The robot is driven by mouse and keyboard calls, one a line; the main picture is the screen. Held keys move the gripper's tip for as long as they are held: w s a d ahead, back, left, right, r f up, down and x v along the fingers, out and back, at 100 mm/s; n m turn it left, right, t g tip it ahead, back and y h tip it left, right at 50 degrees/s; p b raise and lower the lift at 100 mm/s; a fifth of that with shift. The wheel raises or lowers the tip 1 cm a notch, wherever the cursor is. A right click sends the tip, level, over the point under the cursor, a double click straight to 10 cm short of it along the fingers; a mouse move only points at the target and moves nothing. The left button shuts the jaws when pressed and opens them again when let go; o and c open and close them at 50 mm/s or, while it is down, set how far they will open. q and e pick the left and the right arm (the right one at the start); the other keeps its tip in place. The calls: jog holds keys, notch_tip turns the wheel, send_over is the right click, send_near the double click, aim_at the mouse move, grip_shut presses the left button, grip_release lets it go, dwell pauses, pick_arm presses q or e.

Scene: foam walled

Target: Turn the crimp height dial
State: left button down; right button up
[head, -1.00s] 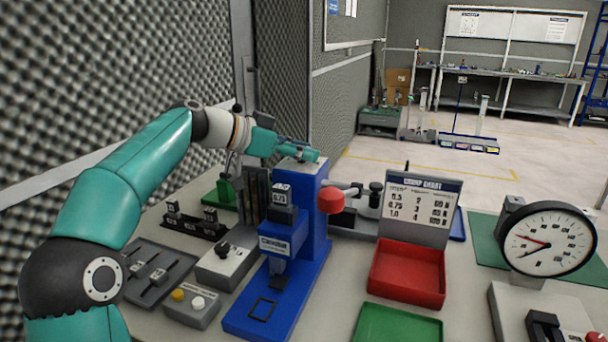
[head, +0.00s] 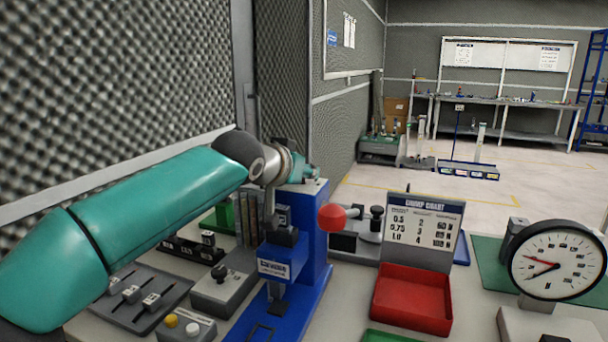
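The blue crimp press (head: 318,240) stands at the middle of the bench, with a red ball handle (head: 331,217) on its right. A small dark block (head: 285,238) sits on its front above a label plate; I cannot tell whether this is the crimp height dial, as my arm covers part of it. My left arm reaches in from the left, and my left gripper (head: 270,212) is at the upper front of the press, just above the dark block. Its fingertips are small and partly hidden, so contact and opening are unclear. My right gripper is out of view.
A grey box with a black knob (head: 220,273), a slider panel (head: 135,298) and a button box (head: 183,328) lie left of the press. A red tray (head: 412,299), crimp chart (head: 424,225) and round gauge (head: 557,260) stand right.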

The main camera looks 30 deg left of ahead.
pick_arm(q)
jog(key=shift+d+f+n+g+y+b, duration=0.15)
jog(key=shift+n+g+y+b, duration=0.25)
jog(key=shift+n+y+b, duration=0.95)
jog(key=c, duration=0.8)
grip_release()
jog(key=shift+o, duration=0.2)
jog(key=v, duration=1.2)
jog(key=shift+w, duration=0.1)
